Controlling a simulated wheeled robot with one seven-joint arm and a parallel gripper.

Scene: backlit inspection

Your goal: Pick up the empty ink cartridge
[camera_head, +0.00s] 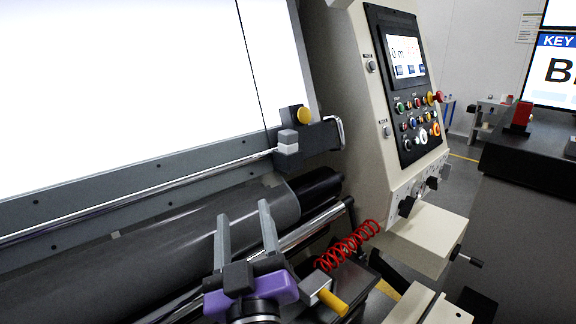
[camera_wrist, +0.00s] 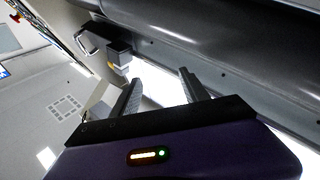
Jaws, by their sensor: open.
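A small grey and white block (camera_head: 288,147), which may be the ink cartridge, sits at a dark carriage (camera_head: 320,137) with a yellow knob (camera_head: 304,116), at the right end of a thin metal rail. I cannot tell whether it is empty. In the wrist view the dark carriage (camera_wrist: 117,47) shows above and left of my fingers, with the pale block (camera_wrist: 122,65) at its lower end. My gripper (camera_head: 243,213) is open, its two grey fingers apart with nothing between them. It is below and left of the block, in front of the dark roller, and not touching the block.
A bright backlit panel (camera_head: 120,80) fills the upper left. A long dark roller (camera_head: 120,255) lies below the rail. A beige control console (camera_head: 350,100) with screen and buttons stands to the right. A red coiled cable (camera_head: 348,246) hangs right of my gripper.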

